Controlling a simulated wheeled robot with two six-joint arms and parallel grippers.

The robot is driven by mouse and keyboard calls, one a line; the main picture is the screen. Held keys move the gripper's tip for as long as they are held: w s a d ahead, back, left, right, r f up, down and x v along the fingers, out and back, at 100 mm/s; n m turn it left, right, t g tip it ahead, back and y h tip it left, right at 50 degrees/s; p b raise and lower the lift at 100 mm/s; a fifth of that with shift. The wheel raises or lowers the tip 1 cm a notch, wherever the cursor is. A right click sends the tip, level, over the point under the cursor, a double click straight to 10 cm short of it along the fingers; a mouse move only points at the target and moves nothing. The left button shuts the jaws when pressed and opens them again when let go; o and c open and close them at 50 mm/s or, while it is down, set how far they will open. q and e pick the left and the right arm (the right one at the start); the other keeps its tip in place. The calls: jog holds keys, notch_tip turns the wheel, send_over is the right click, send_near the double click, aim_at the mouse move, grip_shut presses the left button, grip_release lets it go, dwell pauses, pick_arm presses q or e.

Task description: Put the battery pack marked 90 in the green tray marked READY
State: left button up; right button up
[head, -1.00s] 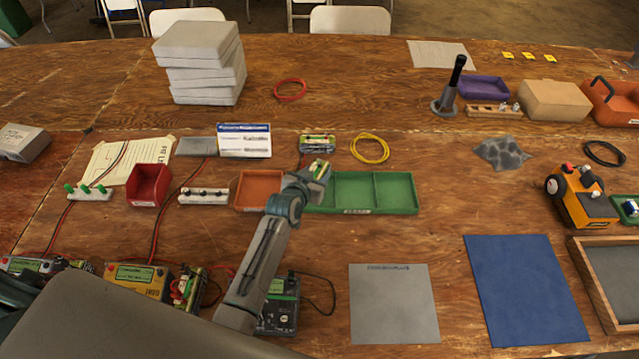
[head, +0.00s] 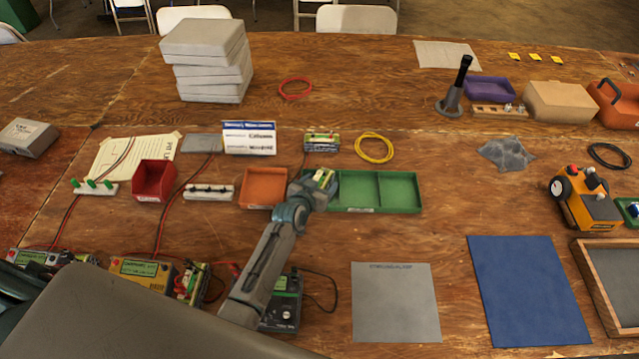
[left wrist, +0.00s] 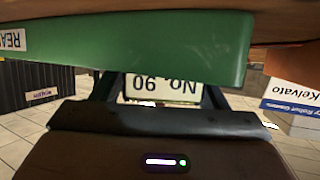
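The battery pack marked No. 90 (left wrist: 160,87) shows its label upside down between the fingers of my left gripper in the left wrist view. In the head view my left gripper (head: 324,182) is shut on this pack (head: 323,176), at the left compartment of the green tray (head: 400,208). The tray's green wall (left wrist: 150,45) spans the left wrist view, with part of its READY label (left wrist: 12,40) at the left. The wrist and fingers hide much of the left compartment, so I cannot tell whether the pack touches its floor. My right gripper is not in view.
Another battery pack (head: 322,141) stands just behind the tray. An orange tray (head: 263,187) adjoins on the left, and a yellow cable coil (head: 374,148) lies behind. A green-and-black meter (head: 283,303) sits under my forearm. The tray's middle and right compartments are empty.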

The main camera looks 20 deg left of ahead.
pick_arm(q)
jog(key=shift+r, duration=0.2)
jog(key=shift+s, duration=0.3)
jog(key=b+v, duration=0.1)
jog(key=v, duration=0.9)
jog(key=shift+s+a+r, duration=0.1)
jog(key=shift+s+r, duration=0.15)
jog(key=shift+s, duration=0.1)
jog(key=shift+s+r, duration=0.15)
jog(key=shift+s, duration=0.15)
